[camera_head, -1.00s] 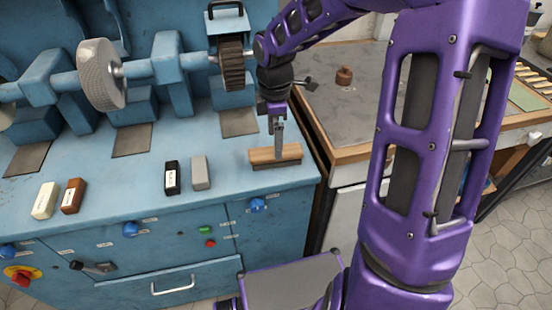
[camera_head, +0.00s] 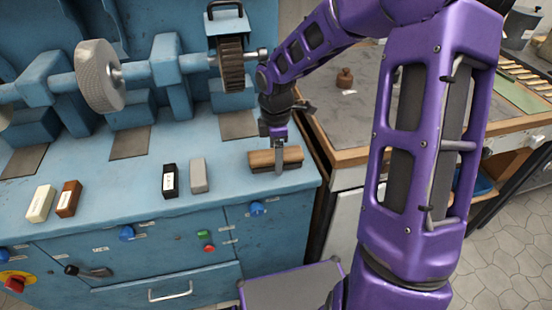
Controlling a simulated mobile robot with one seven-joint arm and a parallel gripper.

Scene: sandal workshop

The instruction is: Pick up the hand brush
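The hand brush (camera_head: 291,157) is a brown wooden block with a darker underside. It lies on the blue bench top near its front right corner. My gripper (camera_head: 279,168) points straight down at the brush. A grey finger shows in front of the brush's near side, reaching down to about its lower edge. The other finger is hidden, so I cannot see the gap between them or whether they touch the wood. The brush appears to rest on the bench.
Left of the brush stand a grey block (camera_head: 199,176), a black block (camera_head: 170,181), a brown block (camera_head: 69,198) and a cream block (camera_head: 41,203). Grinding wheels (camera_head: 101,75) stand behind. A wooden-edged table (camera_head: 345,157) with a small brown weight (camera_head: 345,78) is at right.

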